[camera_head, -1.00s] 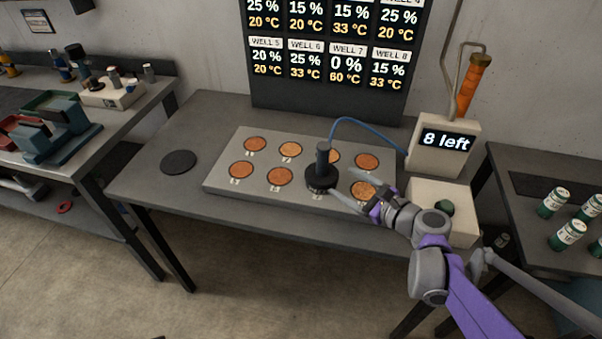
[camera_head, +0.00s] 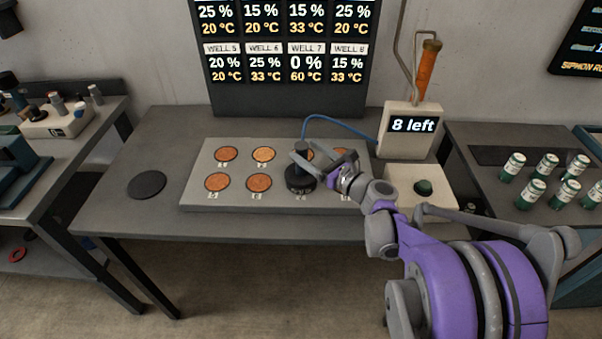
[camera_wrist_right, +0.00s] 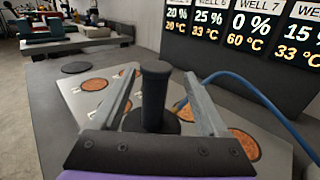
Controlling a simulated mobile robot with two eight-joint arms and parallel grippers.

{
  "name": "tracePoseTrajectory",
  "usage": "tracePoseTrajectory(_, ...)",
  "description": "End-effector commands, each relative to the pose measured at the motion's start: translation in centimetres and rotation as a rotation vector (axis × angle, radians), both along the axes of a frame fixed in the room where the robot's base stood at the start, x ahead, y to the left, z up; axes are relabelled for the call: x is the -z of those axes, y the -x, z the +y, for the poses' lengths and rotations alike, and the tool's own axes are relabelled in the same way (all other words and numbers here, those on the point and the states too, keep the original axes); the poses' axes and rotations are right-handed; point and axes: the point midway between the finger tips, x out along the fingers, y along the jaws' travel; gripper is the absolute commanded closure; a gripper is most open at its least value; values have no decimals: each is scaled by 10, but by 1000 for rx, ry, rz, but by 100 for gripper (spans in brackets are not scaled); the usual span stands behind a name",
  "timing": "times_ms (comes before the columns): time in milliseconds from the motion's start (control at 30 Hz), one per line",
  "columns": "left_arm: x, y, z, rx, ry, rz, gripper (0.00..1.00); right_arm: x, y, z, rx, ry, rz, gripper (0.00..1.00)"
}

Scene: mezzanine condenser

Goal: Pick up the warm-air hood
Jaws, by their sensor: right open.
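The warm-air hood (camera_head: 300,182) is a black round cap with an upright black handle. It stands over a well in the near row of the grey well plate (camera_head: 195,194), hiding that well. My right gripper (camera_head: 300,153) is open at the handle's height, reaching in from the right. In the right wrist view the handle (camera_wrist_right: 155,90) stands upright between the two spread fingers of the gripper (camera_wrist_right: 160,74), with a visible gap on each side. The hood's base is partly hidden by the gripper there. My left gripper is not in view.
A blue hose runs behind the hood to a white box (camera_head: 408,140) reading "8 left". A black disc (camera_head: 147,184) lies at left on the grey table. The display board (camera_head: 285,75) rises behind the plate.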

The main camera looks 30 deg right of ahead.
Motion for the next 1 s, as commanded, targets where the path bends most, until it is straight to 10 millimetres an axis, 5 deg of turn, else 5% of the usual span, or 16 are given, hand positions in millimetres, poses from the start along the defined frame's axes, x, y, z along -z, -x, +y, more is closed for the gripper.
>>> tracePoseTrajectory(400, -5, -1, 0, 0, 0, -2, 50, 2, -45, 16, -3, 1, 0, 23)
tracePoseTrajectory(667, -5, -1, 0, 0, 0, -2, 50, 3, -50, 17, 0, 1, 0, 23)
tracePoseTrajectory(1000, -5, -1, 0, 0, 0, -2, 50, 3, -50, 17, -1, 1, 0, 82)
